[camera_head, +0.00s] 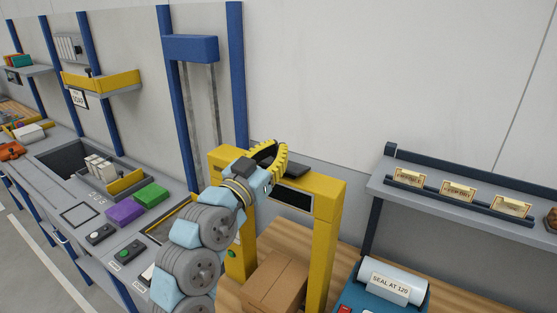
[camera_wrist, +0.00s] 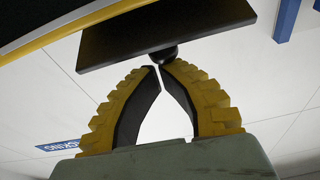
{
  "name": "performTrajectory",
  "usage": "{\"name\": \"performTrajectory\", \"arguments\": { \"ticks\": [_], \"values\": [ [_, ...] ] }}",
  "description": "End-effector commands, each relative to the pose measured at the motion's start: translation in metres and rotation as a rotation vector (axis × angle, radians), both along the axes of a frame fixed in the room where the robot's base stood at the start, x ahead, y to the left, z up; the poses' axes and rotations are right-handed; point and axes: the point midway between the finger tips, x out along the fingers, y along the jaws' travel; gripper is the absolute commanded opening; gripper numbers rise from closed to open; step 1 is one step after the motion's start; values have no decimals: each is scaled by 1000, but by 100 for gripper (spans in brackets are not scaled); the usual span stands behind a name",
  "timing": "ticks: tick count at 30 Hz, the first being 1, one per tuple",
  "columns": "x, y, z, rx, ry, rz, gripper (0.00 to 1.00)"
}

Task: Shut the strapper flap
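The strapper (camera_head: 325,215) is a yellow arch over the bench, with a dark rectangular opening in the front of its crossbar. A dark flap (camera_head: 298,170) stands out at the top of the crossbar, raised off the opening. In the wrist view the flap (camera_wrist: 165,32) is a black plate with a round black knob (camera_wrist: 163,55). My gripper (camera_head: 272,153) is at the left of the flap. In the wrist view my gripper (camera_wrist: 157,68) has its yellow-backed fingers shut, tips almost together, right at the knob. I cannot tell whether the tips touch it.
A cardboard box (camera_head: 275,283) stands under the arch. A blue machine with a white roll (camera_head: 390,282) is at the right. A grey shelf (camera_head: 465,203) with small labelled cards is behind it. Purple (camera_head: 125,210) and green (camera_head: 151,194) blocks lie on the left bench.

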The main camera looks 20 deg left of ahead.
Motion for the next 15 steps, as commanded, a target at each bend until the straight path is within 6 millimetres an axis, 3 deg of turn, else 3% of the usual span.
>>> {"name": "performTrajectory", "arguments": {
  "ticks": [1, 15],
  "values": [
    [-1, 0, -10, -7, -21, -1, 0],
    [-9, 2, -15, -49, -167, -1, 0]
  ]
}}
